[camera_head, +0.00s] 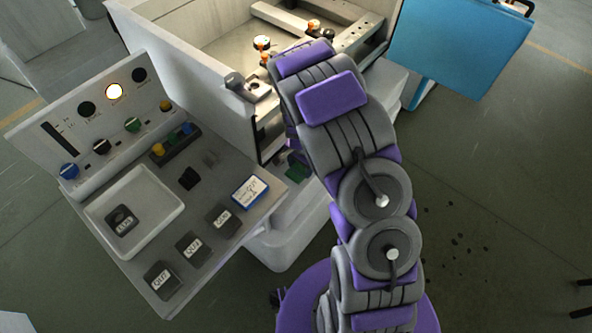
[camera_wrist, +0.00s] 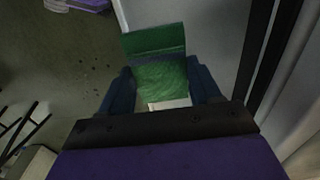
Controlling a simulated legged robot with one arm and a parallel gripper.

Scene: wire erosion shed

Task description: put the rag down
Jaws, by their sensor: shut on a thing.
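The green rag (camera_wrist: 155,42) is between the two dark blue fingers of my gripper (camera_wrist: 163,82) in the wrist view. My gripper is shut on it, and part of the rag sticks out past the fingertips. A small pale patch (camera_wrist: 170,104) shows at the rag's near edge; I cannot tell what it is. In the head view a bit of green, likely the rag (camera_head: 297,166), shows beside the machine's front corner. My arm hides most of that spot and the gripper itself.
The sloping control panel (camera_head: 228,176) holds a white tray (camera_head: 172,204), several dark labelled blocks and a blue-edged box (camera_head: 249,193). The open machine tank (camera_head: 190,75) is behind. A blue panel (camera_head: 460,45) stands at right. Dark spots mark the open floor (camera_head: 490,215).

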